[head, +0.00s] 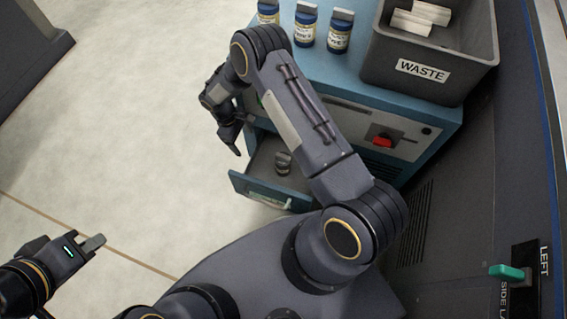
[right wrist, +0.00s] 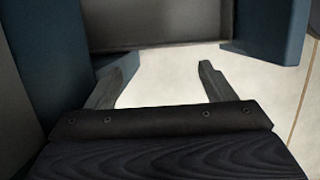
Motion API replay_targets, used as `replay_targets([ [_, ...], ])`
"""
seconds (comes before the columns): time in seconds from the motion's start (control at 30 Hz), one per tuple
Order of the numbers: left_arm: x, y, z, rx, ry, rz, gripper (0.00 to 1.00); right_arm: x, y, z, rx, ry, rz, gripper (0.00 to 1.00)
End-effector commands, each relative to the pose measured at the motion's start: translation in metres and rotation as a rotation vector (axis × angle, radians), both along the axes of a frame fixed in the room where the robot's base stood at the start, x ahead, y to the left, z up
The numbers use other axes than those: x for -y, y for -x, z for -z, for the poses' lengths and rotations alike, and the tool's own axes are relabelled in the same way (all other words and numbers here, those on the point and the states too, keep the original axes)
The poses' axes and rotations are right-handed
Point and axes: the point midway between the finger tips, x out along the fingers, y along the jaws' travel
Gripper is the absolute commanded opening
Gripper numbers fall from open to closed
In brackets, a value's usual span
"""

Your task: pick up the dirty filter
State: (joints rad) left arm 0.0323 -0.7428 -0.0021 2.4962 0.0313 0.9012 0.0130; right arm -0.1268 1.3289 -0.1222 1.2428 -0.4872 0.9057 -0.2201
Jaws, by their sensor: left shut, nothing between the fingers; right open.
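A small dark grey ribbed cylinder (head: 283,163) stands in the open drawer (head: 268,192) of the blue unit in the head view; I cannot tell whether it is the dirty filter. White blocks (head: 420,17), perhaps filters, lie in the grey bin marked WASTE (head: 420,68). My right gripper (head: 240,136) is at the drawer's upper left, apart from the cylinder. In the right wrist view its fingers (right wrist: 168,66) are spread with nothing between them. My left gripper (head: 95,243) is shut and empty over the floor at lower left.
Several blue jars with grey lids (head: 305,24) stand on top of the blue unit (head: 350,80). A red knob (head: 382,140) sits on its front. A green lever (head: 507,272) is at lower right. The floor (head: 110,130) at left is clear.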

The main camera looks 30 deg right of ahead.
Motion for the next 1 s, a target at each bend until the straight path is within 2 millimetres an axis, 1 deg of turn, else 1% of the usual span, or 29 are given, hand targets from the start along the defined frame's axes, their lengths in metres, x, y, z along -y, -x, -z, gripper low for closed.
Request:
replay_targets([
  [0.03, 0.0, 0.0, 0.003, 0.0, 0.0, 0.0, 0.0, 0.009, 0.009, 0.001, -0.003, 0.002, 0.002, 0.76],
  [0.1, 0.0, 0.0, 0.004, 0.0, 0.0, 0.0, 0.0, 0.018, 0.021, 0.0, -0.002, 0.001, 0.001, 0.76],
  [0.5, 0.0, 0.0, 0.017, 0.0, 0.0, 0.0, 0.0, 0.074, 0.087, 0.001, -0.001, -0.001, 0.003, 0.76],
  [0.63, 0.0, 0.0, 0.02, 0.0, 0.0, 0.0, 0.0, 0.085, 0.1, 0.001, 0.0, 0.0, 0.002, 0.76],
  [0.8, 0.0, 0.0, 0.022, 0.0, 0.0, 0.0, 0.0, 0.09, 0.106, 0.002, 0.001, 0.0, 0.001, 0.76],
  [0.87, 0.0, 0.0, 0.024, 0.0, 0.0, 0.0, 0.0, 0.091, 0.107, 0.006, 0.0, 0.0, 0.001, 0.76],
  [1.0, 0.0, 0.0, 0.033, 0.0, 0.0, 0.0, 0.0, 0.094, 0.111, 0.025, -0.002, 0.001, 0.0, 0.76],
])
